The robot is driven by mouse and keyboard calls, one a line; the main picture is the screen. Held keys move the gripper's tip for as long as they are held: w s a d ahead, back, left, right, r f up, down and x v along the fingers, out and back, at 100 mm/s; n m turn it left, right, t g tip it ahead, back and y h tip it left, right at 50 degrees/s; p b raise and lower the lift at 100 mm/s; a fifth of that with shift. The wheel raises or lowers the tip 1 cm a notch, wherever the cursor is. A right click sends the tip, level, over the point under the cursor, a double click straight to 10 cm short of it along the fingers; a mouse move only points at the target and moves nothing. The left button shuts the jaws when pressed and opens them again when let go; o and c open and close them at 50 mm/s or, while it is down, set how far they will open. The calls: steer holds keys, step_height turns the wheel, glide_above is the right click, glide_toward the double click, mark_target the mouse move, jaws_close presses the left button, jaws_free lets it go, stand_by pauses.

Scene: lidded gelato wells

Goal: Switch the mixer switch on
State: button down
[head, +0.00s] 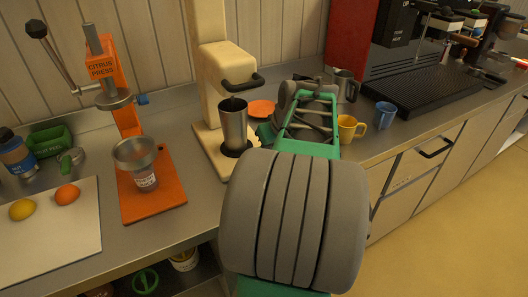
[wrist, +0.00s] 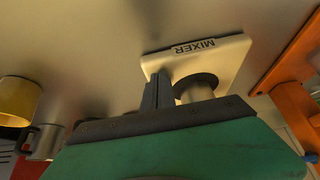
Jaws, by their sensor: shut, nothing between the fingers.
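The cream mixer (head: 212,65) stands on the counter in the head view, with a dark handle at its head and a metal cup (head: 233,125) under it. Its base, labelled MIXER (wrist: 222,62), shows upside down in the wrist view, with a dark round shape on it. My gripper (wrist: 157,82) is shut and empty, its fingertips over the near edge of the base in that picture; I cannot tell whether they touch. In the head view my arm hides the gripper's fingers. I cannot make out the mixer switch in either view.
An orange citrus press (head: 128,115) stands left of the mixer. To the right are a yellow mug (head: 348,129), a blue cup (head: 385,114), a steel jug (head: 346,86) and an espresso machine's black tray (head: 425,90). A cutting board (head: 70,235) with fruit lies at the left.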

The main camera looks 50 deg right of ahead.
steer(key=shift+f, duration=0.4)
steer(key=shift+r, duration=0.1)
step_height(320, 180, up, 6)
steer(key=p, duration=0.4)
